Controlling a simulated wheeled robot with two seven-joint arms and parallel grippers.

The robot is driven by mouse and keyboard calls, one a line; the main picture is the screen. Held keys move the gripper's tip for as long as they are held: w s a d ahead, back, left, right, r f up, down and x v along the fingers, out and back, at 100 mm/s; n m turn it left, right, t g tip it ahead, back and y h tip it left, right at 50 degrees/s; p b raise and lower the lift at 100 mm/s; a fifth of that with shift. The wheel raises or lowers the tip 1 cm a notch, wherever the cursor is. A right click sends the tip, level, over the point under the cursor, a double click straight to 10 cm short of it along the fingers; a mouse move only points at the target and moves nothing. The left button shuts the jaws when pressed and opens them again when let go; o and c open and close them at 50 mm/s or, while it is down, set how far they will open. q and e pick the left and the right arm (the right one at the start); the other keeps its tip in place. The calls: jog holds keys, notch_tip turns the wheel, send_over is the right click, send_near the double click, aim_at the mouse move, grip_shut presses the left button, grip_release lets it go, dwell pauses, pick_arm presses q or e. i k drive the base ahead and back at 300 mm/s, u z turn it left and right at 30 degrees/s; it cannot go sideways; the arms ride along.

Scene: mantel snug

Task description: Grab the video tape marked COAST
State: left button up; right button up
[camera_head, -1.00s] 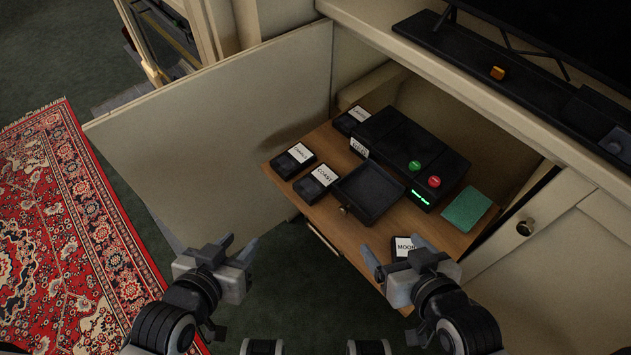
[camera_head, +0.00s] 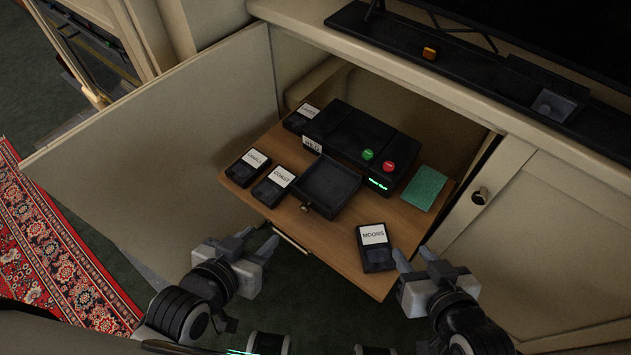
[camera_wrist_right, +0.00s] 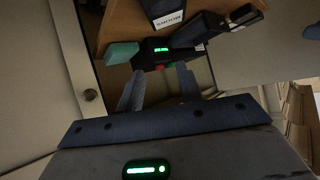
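The tape marked COAST (camera_head: 269,193) lies flat on the wooden shelf (camera_head: 318,235) in the head view, label up. It lies left of a small open black tray (camera_head: 328,185) and beside another labelled tape (camera_head: 241,174). My left gripper (camera_head: 260,238) is open and empty, in front of the shelf and nearer to me than COAST, apart from it. My right gripper (camera_head: 414,256) is open and empty, right of the tape marked MOORS (camera_head: 377,256). Its spread fingers also show in the right wrist view (camera_wrist_right: 159,88). I cannot make out COAST in the wrist view.
A black player (camera_head: 350,135) with a green button and a red button stands behind the tray. Another labelled tape (camera_head: 296,123) lies at the back left. A green case (camera_head: 425,188) lies at the right. The open cabinet door (camera_head: 160,165) stands left; the closed door (camera_head: 535,240) is right.

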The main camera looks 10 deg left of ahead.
aim_at(275, 187)
jog(key=z, duration=0.2)
jog(key=k, duration=0.65)
jog(key=u, duration=0.9)
jog(key=i, duration=1)
